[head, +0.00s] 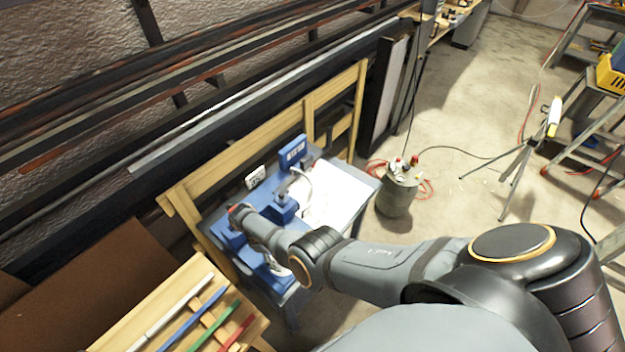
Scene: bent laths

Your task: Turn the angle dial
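A blue bending machine (284,209) stands on a small metal table (330,228) in the middle of the head view. A blue box with a light display (292,151) rises at its back. A small white plate with dark marks (256,178) stands behind it on the left. A pale curved part (302,186) sits beside the machine's middle; I cannot tell for certain which part is the angle dial. My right arm comes in from the right, and its gripper end (239,214) is at the machine's left side. Its fingers are too small and hidden to read. My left gripper is out of view.
A wooden rack (190,272) at lower left holds white, blue, green and red laths. A white sheet (338,196) lies on the table's right. A wooden rail (262,125) and long metal stock run behind. A grey canister (397,194) stands right of the table, with open floor beyond.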

